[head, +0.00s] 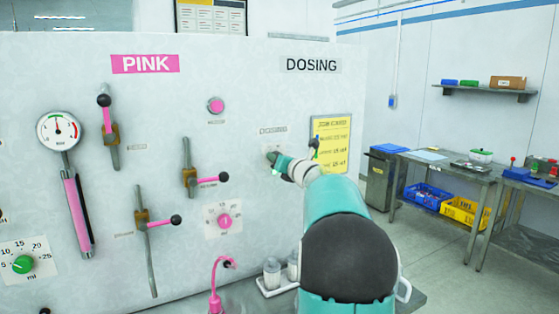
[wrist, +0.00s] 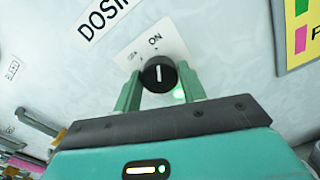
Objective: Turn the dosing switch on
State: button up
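The dosing switch (wrist: 158,74) is a black round knob with a white line, on a white plate (wrist: 172,43) in the wrist view. The line points up in the picture, toward the ON mark. A green glow (wrist: 180,95) shows on the panel beside the knob. My gripper (wrist: 160,82) has one green finger on each side of the knob, and both appear to touch it. In the head view my gripper (head: 279,162) is at the panel below the small DOSING label (head: 272,130) and hides most of the switch.
Left on the panel (head: 250,100) are several pink-handled levers (head: 209,179), a gauge (head: 59,130) and a green dial (head: 22,264). A yellow notice (head: 331,143) hangs right of my gripper. Bottles (head: 271,272) stand below. Workbenches (head: 440,175) stand at the right, with clear floor before them.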

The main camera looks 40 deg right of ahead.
jog(key=o, duration=0.3)
jog(key=shift+s, duration=0.15)
jog(key=v, duration=1.3)
jog(key=shift+s, duration=0.25)
